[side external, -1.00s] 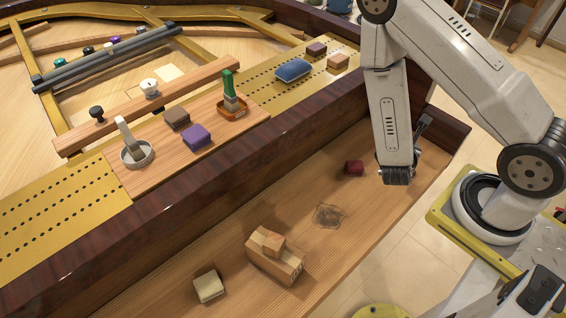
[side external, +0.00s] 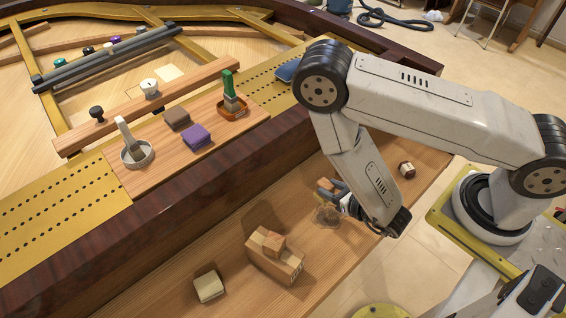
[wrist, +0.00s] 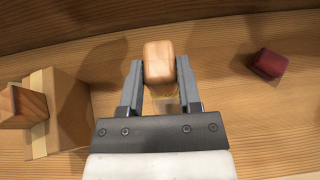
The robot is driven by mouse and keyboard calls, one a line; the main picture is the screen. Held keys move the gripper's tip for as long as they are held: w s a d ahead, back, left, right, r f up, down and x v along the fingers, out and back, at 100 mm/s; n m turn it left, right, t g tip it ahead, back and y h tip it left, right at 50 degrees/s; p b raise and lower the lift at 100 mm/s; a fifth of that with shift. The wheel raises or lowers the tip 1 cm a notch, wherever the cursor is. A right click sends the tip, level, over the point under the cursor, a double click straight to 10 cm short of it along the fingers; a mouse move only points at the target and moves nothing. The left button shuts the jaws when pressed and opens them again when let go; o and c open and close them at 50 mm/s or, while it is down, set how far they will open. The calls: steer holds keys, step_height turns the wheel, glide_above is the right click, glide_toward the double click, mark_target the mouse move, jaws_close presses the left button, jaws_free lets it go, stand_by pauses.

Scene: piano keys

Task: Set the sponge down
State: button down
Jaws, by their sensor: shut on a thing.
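My gripper (wrist: 158,78) is shut on a small tan, rounded block (wrist: 158,62), which I take to be the sponge. The grey fingers press its two sides in the wrist view. In the side external view, my gripper (side external: 330,190) is low over the wooden ledge (side external: 225,285), just above a crumpled, see-through brownish thing (side external: 327,214). A little yellowish material shows under the held block in the wrist view. Whether the block touches anything below is hidden.
A wooden box (side external: 270,265) with a smaller block on top stands to the left of my gripper. A pale block (side external: 208,287) lies farther left. A dark red block (wrist: 268,63) lies to the right in the wrist view. The dark piano rim (side external: 190,180) rises behind.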

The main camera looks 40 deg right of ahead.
mark_target(329, 203)
steer(key=shift+s+a+f, duration=0.1)
steer(key=shift+a, duration=0.25)
steer(key=shift+f, duration=2.2)
steer(key=shift+f, duration=0.1)
steer(key=shift+f, duration=1.65)
steer(key=shift+f, duration=0.2)
steer(key=shift+c, duration=1.5)
jaws_free()
steer(key=shift+r, duration=0.2)
